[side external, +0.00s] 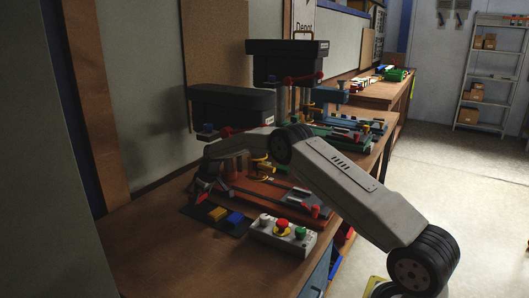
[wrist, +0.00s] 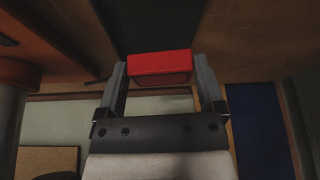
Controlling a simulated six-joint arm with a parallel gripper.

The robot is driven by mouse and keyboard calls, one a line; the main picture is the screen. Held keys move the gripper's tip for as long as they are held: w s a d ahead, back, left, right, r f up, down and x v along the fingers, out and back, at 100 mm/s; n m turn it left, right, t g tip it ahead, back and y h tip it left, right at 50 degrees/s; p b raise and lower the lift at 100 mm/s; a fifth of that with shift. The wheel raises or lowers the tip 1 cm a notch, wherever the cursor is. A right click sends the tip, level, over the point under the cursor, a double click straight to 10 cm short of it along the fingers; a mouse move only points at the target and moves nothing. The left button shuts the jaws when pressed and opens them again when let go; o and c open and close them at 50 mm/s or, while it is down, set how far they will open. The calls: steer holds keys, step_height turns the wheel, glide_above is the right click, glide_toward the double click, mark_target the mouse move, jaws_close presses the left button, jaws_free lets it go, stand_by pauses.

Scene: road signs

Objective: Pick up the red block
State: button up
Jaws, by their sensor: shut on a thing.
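The red block (wrist: 160,63) sits between the two fingers of my gripper (wrist: 160,75) in the wrist view, with a finger against each end. My gripper is shut on it. In the side view my gripper (side external: 203,188) is a small dark shape pointing down near the dark mat (side external: 231,233).
A yellow block (side external: 217,214) and a blue block (side external: 235,219) lie on the mat close to my gripper. A grey button box (side external: 283,235) stands in front. Dark toolboxes (side external: 231,108) are behind. The wooden bench (side external: 150,250) is bare at front left.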

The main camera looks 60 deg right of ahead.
steer(key=s+a+r, duration=0.3)
steer(key=s+r, duration=0.5)
steer(key=s, duration=0.4)
steer(key=shift+s+r, duration=0.25)
steer(key=shift+r, duration=0.05)
steer(key=shift+d, duration=0.1)
stand_by(0.6)
